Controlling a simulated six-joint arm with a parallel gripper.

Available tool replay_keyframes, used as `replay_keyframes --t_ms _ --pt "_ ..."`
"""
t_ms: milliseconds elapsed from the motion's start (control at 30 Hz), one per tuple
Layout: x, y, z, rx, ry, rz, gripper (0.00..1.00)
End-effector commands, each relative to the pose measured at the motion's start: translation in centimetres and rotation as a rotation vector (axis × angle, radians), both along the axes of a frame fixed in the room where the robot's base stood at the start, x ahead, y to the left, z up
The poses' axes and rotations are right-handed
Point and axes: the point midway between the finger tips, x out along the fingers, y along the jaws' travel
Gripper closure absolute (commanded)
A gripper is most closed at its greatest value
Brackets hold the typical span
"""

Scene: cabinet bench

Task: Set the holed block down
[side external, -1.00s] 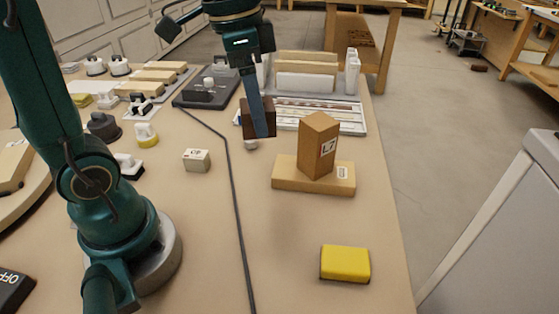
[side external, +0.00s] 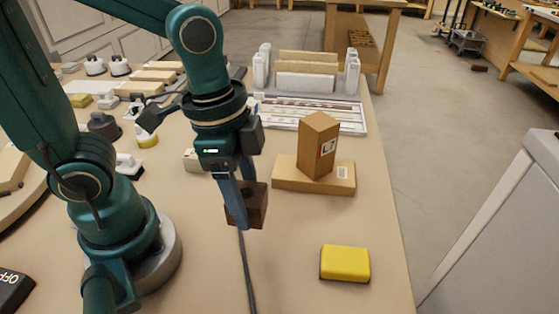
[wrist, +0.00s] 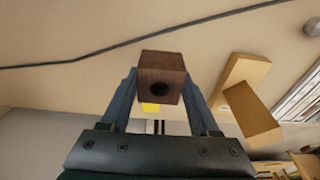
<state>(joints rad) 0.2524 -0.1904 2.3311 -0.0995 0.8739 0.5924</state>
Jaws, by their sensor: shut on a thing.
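The holed block (side external: 254,204) is a dark brown cube. My gripper (side external: 240,208) is shut on it, with a blue finger on each side. In the wrist view the block (wrist: 160,72) sits between the fingertips of my gripper (wrist: 160,90), and a round dark hole shows in its face. In the side view the block hangs in front of the bench top (side external: 200,260), left of the wooden blocks; its exact height above the surface is hard to tell.
A tall wooden block labelled L7 (side external: 318,146) stands on a flat wooden block (side external: 300,182) just right of my gripper. A yellow block (side external: 345,263) lies at the front right. A black cable (side external: 247,280) runs along the bench beneath. Bench top between cable and yellow block is clear.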

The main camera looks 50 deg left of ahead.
Motion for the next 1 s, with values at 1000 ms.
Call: replay_keyframes --t_ms 1000 --pt "-4.2 -8.6 -8.6 0.006 0.004 0.001 0.94"
